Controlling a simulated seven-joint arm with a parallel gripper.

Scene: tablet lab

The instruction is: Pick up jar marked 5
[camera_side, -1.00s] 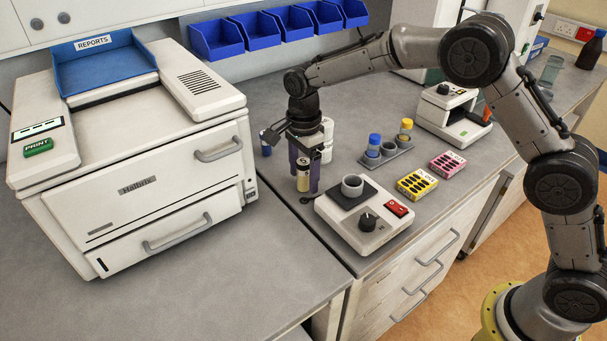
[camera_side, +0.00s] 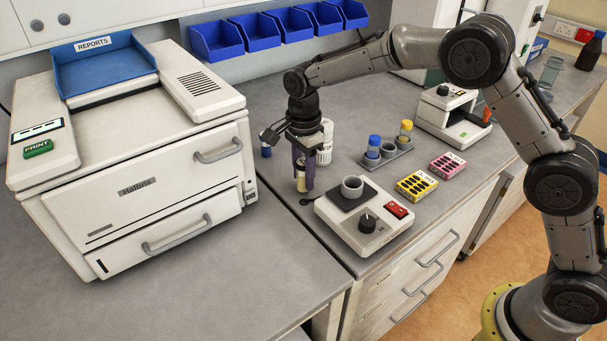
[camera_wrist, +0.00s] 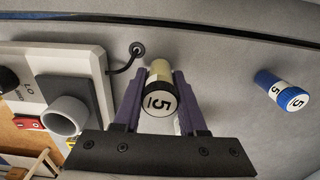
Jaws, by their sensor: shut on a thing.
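In the side view, my gripper (camera_side: 303,174) points down at the bench and is shut around this jar (camera_side: 301,184), which is upright and partly hidden by a finger. I cannot tell whether it touches the bench. A second jar, blue-capped with several 5 marks (camera_wrist: 282,90), stands apart to the right in the wrist view; it also shows behind my gripper in the side view (camera_side: 266,149).
A white jar (camera_side: 325,150) stands just behind my gripper. A white device with a grey cup (camera_side: 352,186) and a knob is close in front. A rack (camera_side: 388,155) holds blue- and yellow-capped vials. Yellow and pink boxes (camera_side: 417,184) lie right. A large printer (camera_side: 140,190) stands left.

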